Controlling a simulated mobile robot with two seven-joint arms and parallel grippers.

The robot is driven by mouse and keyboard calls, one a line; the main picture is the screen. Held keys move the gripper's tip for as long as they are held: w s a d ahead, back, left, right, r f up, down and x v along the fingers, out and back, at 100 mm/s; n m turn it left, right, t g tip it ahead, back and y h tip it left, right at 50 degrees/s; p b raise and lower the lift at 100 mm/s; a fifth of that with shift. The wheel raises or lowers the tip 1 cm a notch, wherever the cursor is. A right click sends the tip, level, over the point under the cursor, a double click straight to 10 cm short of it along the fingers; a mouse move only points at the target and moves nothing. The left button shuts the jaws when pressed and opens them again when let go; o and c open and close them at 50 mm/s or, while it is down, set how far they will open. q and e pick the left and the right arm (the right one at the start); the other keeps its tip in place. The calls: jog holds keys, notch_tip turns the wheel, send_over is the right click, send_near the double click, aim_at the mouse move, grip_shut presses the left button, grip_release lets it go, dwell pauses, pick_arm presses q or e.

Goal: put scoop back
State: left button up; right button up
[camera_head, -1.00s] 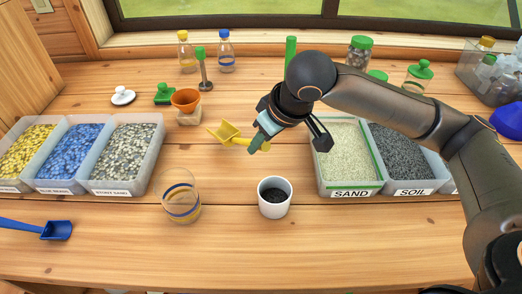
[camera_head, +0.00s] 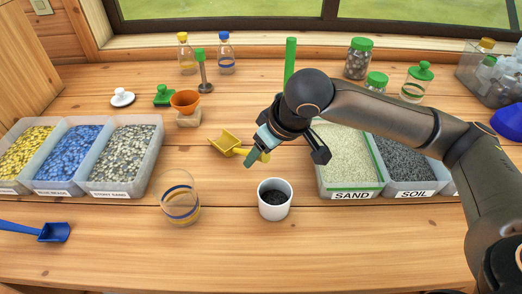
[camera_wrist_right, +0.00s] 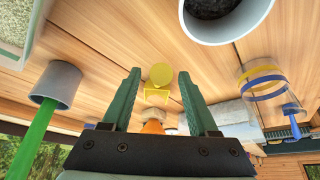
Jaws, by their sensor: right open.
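A yellow scoop (camera_head: 225,143) lies on the table between the orange funnel and the white cup, its bowl to the left and its handle to the right. My right gripper (camera_head: 252,158) is just at the handle in the head view, its fingertip covering part of it. In the right wrist view the gripper (camera_wrist_right: 158,95) is open, and the yellow scoop (camera_wrist_right: 158,78) shows in the gap between its fingers, handle end toward the camera. I cannot tell if a finger touches it. A blue scoop (camera_head: 55,232) lies at the front left. My left gripper is out of view.
A white cup (camera_head: 274,211) with dark contents and a banded glass (camera_head: 180,210) stand in front. The sand tray (camera_head: 352,188) is right of the gripper. Trays of coloured grains (camera_head: 148,165) stand left. An orange funnel (camera_head: 185,98) is behind. The front table is mostly clear.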

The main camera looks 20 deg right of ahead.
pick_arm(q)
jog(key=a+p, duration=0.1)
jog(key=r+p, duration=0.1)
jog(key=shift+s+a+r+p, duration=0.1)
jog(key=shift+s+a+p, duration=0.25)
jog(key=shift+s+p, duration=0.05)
pick_arm(e)
jog(key=v, duration=1.2)
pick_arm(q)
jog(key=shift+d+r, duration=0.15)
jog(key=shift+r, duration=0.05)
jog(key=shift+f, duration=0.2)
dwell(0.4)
